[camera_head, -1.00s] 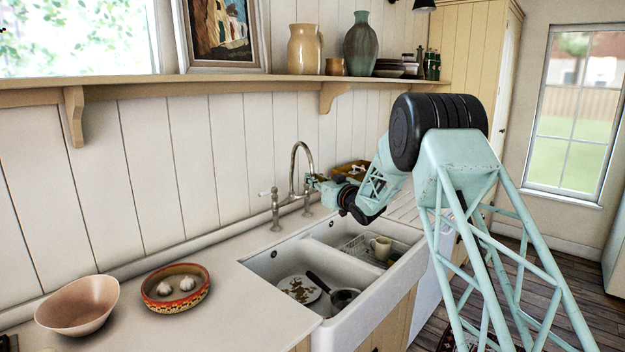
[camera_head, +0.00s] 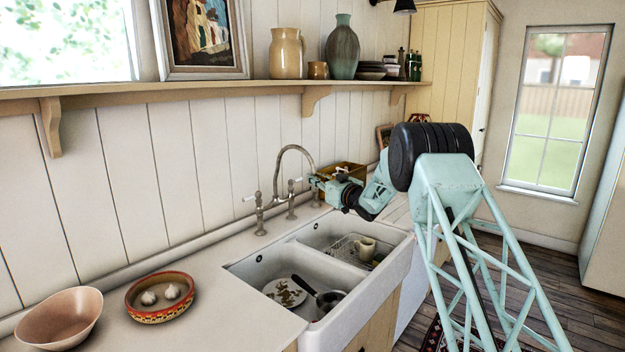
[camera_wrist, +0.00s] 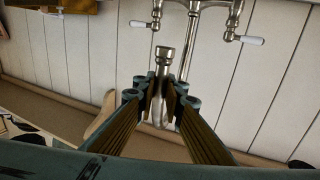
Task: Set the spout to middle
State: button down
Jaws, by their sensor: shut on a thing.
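The spout (camera_head: 293,148) is a thin metal arch rising from a bridge tap (camera_head: 262,215) at the back of the double sink. It arches to the right, and its outlet end is at my gripper (camera_head: 317,184). In the wrist view, the metal spout end (camera_wrist: 163,54) runs between the two fingers of my gripper (camera_wrist: 159,90), which are shut on it. Part of the spout is hidden by the fingers. I cannot tell exactly how its outlet lines up with the sink divider (camera_head: 330,260).
White tap levers (camera_head: 249,198) flank the spout. The left basin holds a plate (camera_head: 284,291) and a pan (camera_head: 329,300); the right holds a rack with a mug (camera_head: 365,247). A tray (camera_head: 345,172) stands behind my gripper. A shelf (camera_head: 200,97) runs above.

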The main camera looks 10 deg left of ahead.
jog(key=c, duration=2.7)
grip_release()
jog(key=shift+s, duration=0.1)
jog(key=shift+v, duration=5.9)
jog(key=shift+d, duration=0.1)
